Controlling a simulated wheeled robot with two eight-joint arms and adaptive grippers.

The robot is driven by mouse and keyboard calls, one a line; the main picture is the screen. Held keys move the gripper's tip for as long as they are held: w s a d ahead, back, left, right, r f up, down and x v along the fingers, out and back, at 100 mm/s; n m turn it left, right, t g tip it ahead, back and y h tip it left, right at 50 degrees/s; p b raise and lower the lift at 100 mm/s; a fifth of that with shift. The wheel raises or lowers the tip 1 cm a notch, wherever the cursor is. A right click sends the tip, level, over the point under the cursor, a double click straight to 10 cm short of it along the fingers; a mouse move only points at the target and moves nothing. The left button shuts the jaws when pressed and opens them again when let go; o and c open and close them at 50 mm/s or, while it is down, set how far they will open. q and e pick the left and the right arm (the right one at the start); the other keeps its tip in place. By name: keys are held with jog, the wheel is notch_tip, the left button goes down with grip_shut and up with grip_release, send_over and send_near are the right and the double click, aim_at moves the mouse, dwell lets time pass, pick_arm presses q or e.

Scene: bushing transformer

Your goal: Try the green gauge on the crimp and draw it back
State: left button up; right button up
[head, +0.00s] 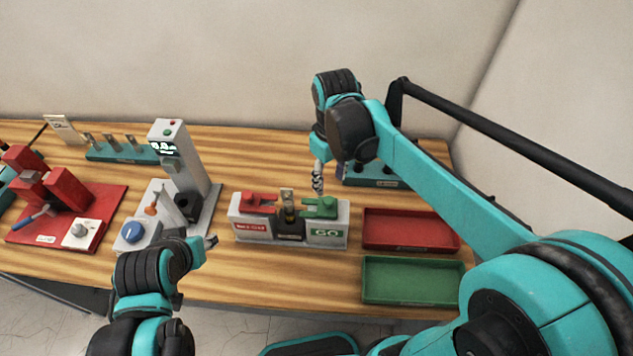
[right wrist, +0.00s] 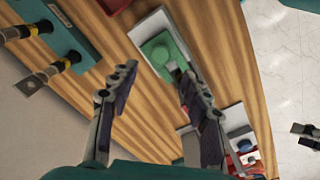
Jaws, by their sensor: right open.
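The green gauge (head: 320,207) lies on the right side of the white gauge stand (head: 240,230), above its GO label. It also shows in the right wrist view (right wrist: 158,50), beyond my fingers. The crimp (head: 287,196), a small metal piece, stands upright in the dark middle holder, between the green gauge and the red gauge (head: 258,200). My right gripper (head: 318,180) is above and behind the green gauge, open and empty, with its fingers (right wrist: 158,82) apart from the gauge. My left gripper (head: 211,241) is left of the stand near the table's front; its jaw state is unclear.
A red tray (head: 410,247) and a green tray (head: 413,301) lie right of the stand, both empty. A grey tester with a display (head: 170,150) stands left, beside a red press (head: 65,200). A teal rack (head: 370,181) sits behind my right gripper.

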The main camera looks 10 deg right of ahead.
aim_at(328, 200)
notch_tip(328, 200, down, 7)
jog(key=shift+b, duration=0.85)
jog(key=shift+f, duration=0.35)
grip_shut()
jog(key=shift+a, duration=0.1)
